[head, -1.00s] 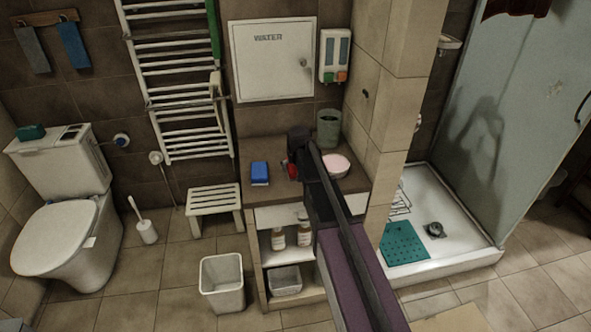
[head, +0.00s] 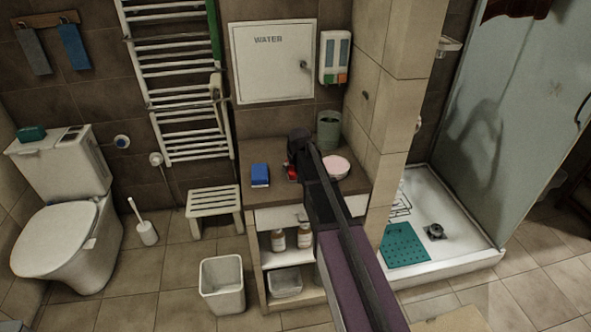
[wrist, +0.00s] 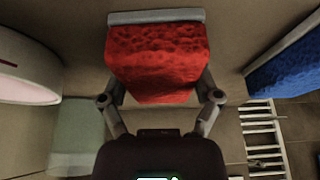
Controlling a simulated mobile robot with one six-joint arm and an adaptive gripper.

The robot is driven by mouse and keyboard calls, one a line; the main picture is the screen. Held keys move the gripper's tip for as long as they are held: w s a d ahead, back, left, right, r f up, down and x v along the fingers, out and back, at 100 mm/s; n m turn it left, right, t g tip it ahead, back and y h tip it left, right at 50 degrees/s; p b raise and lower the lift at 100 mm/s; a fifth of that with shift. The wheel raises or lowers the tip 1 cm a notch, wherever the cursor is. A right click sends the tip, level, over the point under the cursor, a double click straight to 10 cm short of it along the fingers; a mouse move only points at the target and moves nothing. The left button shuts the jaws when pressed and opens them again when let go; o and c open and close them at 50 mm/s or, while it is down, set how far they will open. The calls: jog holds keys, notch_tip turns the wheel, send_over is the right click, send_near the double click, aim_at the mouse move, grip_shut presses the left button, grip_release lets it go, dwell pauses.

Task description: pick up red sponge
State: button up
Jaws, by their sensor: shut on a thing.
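The red sponge (wrist: 158,62) is in the middle of the wrist view, with a pale layer along its top edge. My gripper (wrist: 160,95) has a finger at each side of it and is shut on it. In the head view the red sponge (head: 292,173) shows only as a small red patch beside my gripper (head: 297,160), over the brown counter top. My arm hides most of it there. Whether the sponge still touches the counter cannot be told.
A blue sponge (head: 260,175) lies on the counter (head: 240,152) to the left. A pink-and-white round dish (head: 335,167) is close on the right, and a green cup (head: 328,130) stands behind. The WATER cabinet door (head: 272,60) is on the wall behind.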

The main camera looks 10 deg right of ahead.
jog(key=shift+r, duration=0.2)
notch_tip(320, 180, up, 10)
jog(key=p, duration=1)
dwell(0.4)
jog(key=shift+o, duration=0.6)
jog(key=c, duration=0.4)
jog(key=d, duration=0.4)
jog(key=s+d, duration=0.1)
jog(key=d, duration=0.9)
jog(key=shift+s+d, duration=0.1)
jog(key=shift+s, duration=0.3)
